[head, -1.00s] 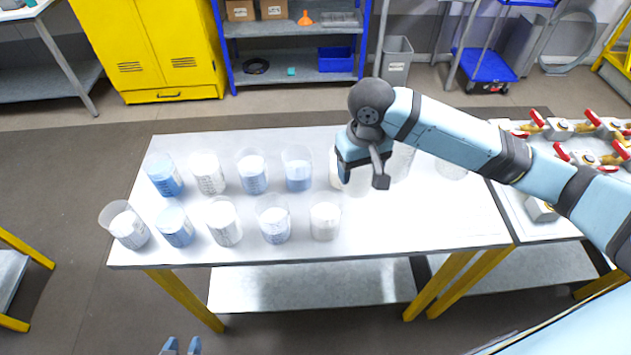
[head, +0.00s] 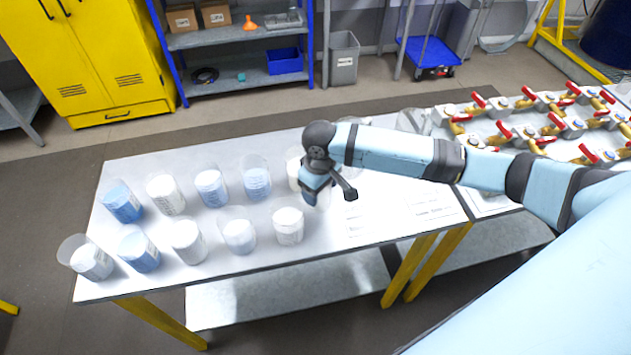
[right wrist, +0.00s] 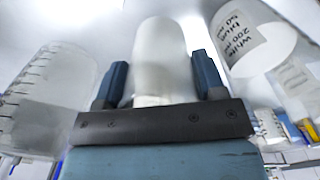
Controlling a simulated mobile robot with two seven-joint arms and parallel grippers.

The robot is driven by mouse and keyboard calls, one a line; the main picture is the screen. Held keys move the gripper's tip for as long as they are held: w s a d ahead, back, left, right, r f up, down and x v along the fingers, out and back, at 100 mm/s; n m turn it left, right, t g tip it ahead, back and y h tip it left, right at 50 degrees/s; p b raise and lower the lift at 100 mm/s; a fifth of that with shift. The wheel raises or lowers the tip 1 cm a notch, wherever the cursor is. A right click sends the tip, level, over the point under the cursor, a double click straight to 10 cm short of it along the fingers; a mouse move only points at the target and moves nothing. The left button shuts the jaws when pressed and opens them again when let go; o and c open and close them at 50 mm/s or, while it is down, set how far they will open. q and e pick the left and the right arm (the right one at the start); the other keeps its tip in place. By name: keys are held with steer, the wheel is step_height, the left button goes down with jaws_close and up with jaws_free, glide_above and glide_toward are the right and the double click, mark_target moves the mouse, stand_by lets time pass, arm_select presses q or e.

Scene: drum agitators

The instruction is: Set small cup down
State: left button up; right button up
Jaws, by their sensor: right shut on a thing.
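My right gripper (head: 311,197) is low over the white table (head: 395,195), at the right end of two rows of clear cups. In the right wrist view its two fingers (right wrist: 160,85) are on either side of a whitish, translucent small cup (right wrist: 160,50), and it is shut on it. In the head view the gripper and arm mostly hide this cup, so I cannot tell whether its base touches the table. A cup with white contents (head: 288,226) stands in front and to the left of the gripper. My left gripper is out of view.
Several cups with blue or white contents, such as a blue one (head: 122,203), fill the table's left half. In the wrist view, a graduated beaker (right wrist: 45,95) and a labelled cup (right wrist: 250,40) flank the gripper. Red-handled valves (head: 540,135) stand at the right.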

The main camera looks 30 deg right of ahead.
steer(key=w+f, duration=0.1)
steer(key=w+d+f, duration=0.1)
steer(key=w, duration=0.1)
steer(key=shift+w+f, duration=0.2)
steer(key=shift+f, duration=0.1)
steer(key=o, duration=0.5)
steer(key=shift+f+p, duration=0.1)
steer(key=shift+p, duration=0.2)
steer(key=shift+c, duration=0.2)
steer(key=o, duration=0.4)
steer(key=shift+o, duration=0.2)
